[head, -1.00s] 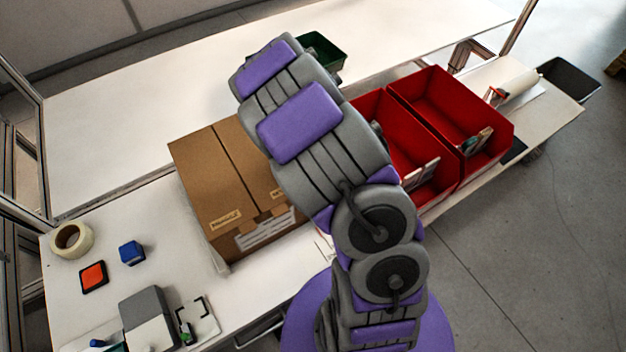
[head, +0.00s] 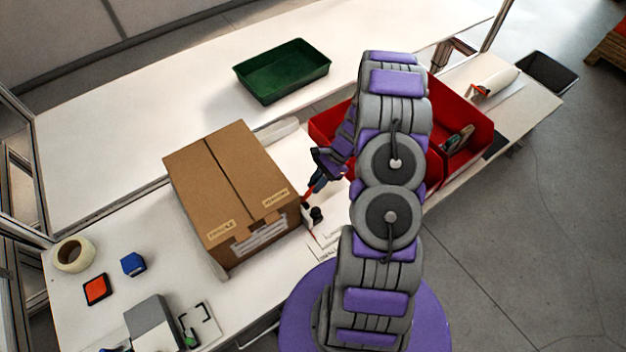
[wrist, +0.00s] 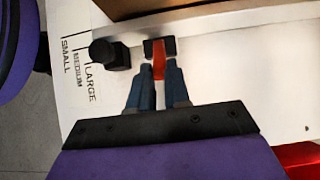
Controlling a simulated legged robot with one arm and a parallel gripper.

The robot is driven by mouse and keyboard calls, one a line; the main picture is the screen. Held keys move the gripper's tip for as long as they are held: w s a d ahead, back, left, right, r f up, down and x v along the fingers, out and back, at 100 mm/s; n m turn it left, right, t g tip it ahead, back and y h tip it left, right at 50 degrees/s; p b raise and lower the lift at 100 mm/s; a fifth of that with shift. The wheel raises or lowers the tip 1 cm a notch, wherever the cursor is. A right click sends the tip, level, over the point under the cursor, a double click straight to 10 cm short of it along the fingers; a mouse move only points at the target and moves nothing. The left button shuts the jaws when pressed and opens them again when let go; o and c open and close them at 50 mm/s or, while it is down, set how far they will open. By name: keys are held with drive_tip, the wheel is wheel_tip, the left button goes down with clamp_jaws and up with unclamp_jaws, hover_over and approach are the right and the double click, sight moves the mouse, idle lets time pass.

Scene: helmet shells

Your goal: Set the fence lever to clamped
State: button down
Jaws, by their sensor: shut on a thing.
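The fence lever is a red handle (wrist: 158,66) on a black pivot block, seen in the wrist view at the edge of a pale fence bar (wrist: 215,20). My gripper (wrist: 158,74) is shut on the lever, one blue-grey finger on each side of the red handle. In the head view the red lever (head: 307,195) shows at the right side of the cardboard box (head: 225,185), with my gripper (head: 318,182) at its upper end. A black knob (wrist: 104,53) sits left of the lever on the bar. I cannot read the lever's setting.
Size marks SMALL, MEDIUM and LARGE (wrist: 80,70) are printed beside the knob. Red bins (head: 465,130) stand right, partly behind my arm. A green tray (head: 283,70) lies at the back. Tape (head: 74,254) and small blocks lie at left.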

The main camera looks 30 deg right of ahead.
drive_tip(key=f+y, duration=0.1)
drive_tip(key=d+y, duration=0.1)
drive_tip(key=f+y, duration=0.1)
drive_tip(key=shift+w+d+f+y, duration=0.1)
drive_tip(key=shift+d+f+y, duration=0.2)
drive_tip(key=shift+y, duration=0.1)
drive_tip(key=shift+d+f+y+b, duration=0.15)
drive_tip(key=shift+f+y+b, duration=0.45)
drive_tip(key=shift+y, duration=0.2)
drive_tip(key=shift+d+f+y+b, duration=0.1)
drive_tip(key=shift+f+y+b, duration=0.15)
drive_tip(key=shift+y+b, duration=0.3)
drive_tip(key=shift+y, duration=0.25)
drive_tip(key=c, duration=1.1)
unclamp_jaws()
